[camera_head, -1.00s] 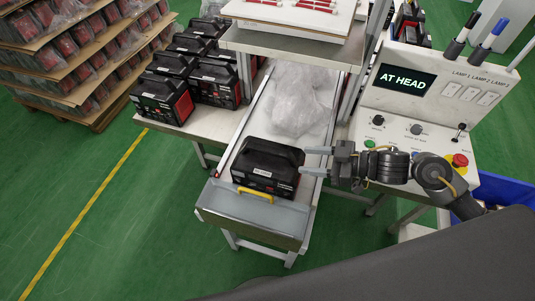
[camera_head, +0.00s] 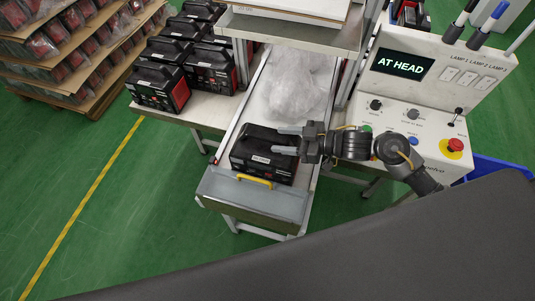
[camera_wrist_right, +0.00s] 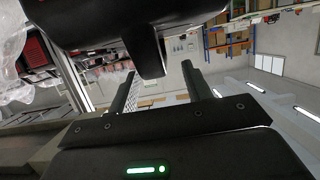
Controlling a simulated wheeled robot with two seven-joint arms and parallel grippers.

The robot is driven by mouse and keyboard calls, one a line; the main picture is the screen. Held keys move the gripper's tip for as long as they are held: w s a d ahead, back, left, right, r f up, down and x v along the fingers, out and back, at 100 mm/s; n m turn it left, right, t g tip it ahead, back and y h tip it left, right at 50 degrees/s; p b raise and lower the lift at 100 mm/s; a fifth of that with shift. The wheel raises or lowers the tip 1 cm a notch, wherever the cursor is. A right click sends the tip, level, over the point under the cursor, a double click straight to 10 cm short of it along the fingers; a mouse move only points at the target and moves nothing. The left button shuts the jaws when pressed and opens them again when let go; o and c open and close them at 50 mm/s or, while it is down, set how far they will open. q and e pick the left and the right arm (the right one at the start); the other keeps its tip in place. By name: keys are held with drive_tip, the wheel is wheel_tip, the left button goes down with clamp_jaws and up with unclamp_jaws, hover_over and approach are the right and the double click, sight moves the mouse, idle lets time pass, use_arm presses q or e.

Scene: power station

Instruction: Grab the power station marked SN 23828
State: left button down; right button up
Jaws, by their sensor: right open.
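A black power station (camera_head: 250,165) sits at the near end of the roller bench, with a small pale label too small to read. My right gripper (camera_head: 276,140) reaches in from the right, its two fingers open over the top of this power station near its handle. In the right wrist view, the dark power station body (camera_wrist_right: 100,22) fills the top, and a part of it juts down towards the gap between my open fingertips (camera_wrist_right: 158,70). I cannot tell whether they touch it. My left gripper is out of view.
Several similar black and red power stations (camera_head: 160,85) stand on the table at left. Clear plastic wrap (camera_head: 295,85) lies behind the near one. A yellow handle (camera_head: 254,181) is on the bench front. A control panel (camera_head: 400,65) reading "AT HEAD" stands at right.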

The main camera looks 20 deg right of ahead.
sight(269, 135)
drive_tip(key=p+x, duration=0.1)
drive_tip(key=x, duration=0.3)
drive_tip(key=shift+w+r, duration=0.15)
drive_tip(key=shift+w, duration=0.1)
clamp_jaws()
idle(1.0)
drive_tip(key=shift+w+r, duration=0.15)
drive_tip(key=shift+r, duration=0.1)
